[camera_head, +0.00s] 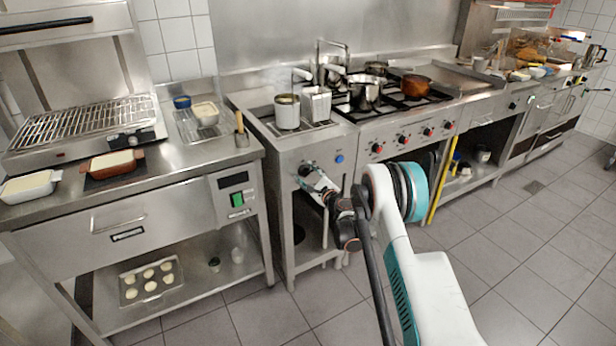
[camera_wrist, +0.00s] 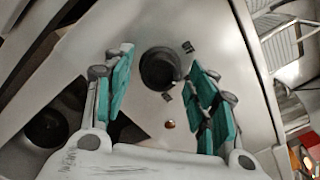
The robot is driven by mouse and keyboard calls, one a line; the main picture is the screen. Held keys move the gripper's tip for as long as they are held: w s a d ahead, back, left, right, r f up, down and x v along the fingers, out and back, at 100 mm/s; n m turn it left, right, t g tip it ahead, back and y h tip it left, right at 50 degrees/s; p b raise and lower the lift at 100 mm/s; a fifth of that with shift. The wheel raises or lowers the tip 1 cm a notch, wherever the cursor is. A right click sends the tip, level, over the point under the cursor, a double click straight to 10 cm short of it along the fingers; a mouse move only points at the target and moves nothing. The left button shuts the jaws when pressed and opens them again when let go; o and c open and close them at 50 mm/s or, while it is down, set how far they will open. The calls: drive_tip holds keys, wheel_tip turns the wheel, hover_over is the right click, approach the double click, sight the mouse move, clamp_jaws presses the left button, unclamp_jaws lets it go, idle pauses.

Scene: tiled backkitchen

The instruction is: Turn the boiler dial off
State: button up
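The boiler (camera_head: 292,152) is a steel unit with a pot and a square basket on top, between the left counter and the stove. Its dark round dial (camera_wrist: 159,68) shows in the wrist view on the steel front panel, with small dark marks beside it. My gripper (camera_wrist: 163,78) is open, with one teal finger pad on each side of the dial; I cannot tell whether either pad touches it. In the head view my gripper (camera_head: 312,179) is at the boiler's front panel and largely covers the dial. A round blue part (camera_head: 339,158) sits to its right on the panel.
The stove (camera_head: 400,128) with red knobs and pans stands to the right. The left counter (camera_head: 180,160) has a grill, dishes and a control panel (camera_head: 236,190) close to the boiler. A yellow upright bar (camera_head: 441,185) is right of my arm. The tiled floor is open at right.

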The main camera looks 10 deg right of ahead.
drive_tip(key=c, duration=0.8)
drive_tip(key=shift+n, duration=0.3)
drive_tip(key=n, duration=1.1)
drive_tip(key=shift+n, duration=0.3)
drive_tip(key=o, duration=1.1)
drive_tip(key=shift+c, duration=0.2)
